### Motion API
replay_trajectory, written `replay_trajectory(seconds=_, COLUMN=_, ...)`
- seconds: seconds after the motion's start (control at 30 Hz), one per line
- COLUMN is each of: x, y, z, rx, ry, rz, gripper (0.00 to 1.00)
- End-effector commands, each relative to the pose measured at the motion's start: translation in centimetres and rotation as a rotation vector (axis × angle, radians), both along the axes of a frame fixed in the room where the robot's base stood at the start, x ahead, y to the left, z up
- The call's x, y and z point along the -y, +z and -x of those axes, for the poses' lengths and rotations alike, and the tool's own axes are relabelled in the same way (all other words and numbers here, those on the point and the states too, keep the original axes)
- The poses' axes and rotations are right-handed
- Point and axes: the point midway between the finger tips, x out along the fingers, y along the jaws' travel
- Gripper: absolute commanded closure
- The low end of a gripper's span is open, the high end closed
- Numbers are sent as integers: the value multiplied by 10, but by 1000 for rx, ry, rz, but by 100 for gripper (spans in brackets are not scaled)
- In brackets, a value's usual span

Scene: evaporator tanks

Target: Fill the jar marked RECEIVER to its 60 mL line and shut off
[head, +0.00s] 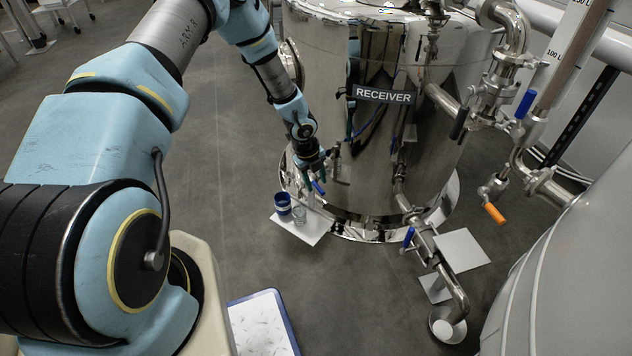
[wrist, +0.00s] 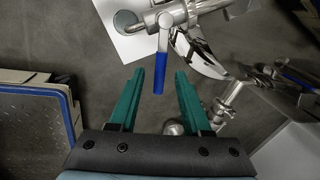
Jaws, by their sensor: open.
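A valve with a blue lever (head: 318,187) is just above the plate. My gripper (head: 322,173) is open beside this valve. In the wrist view the blue lever (wrist: 159,75) lies between and slightly beyond the green fingertips of my gripper (wrist: 158,74), with gaps on both sides.
An orange-handled valve (head: 494,213) is at right. A blue-rimmed tray (head: 262,325) lies at front.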

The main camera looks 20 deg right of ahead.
Motion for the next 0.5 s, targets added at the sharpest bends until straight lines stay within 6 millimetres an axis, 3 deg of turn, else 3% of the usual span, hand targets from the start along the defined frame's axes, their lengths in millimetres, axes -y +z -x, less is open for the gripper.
replay_trajectory(seconds=0.3, x=-12, y=63, z=0, rx=2, ry=1, rz=2, gripper=52)
replay_trajectory(seconds=0.5, x=-18, y=90, z=2, rx=1, ry=1, rz=0, gripper=52)
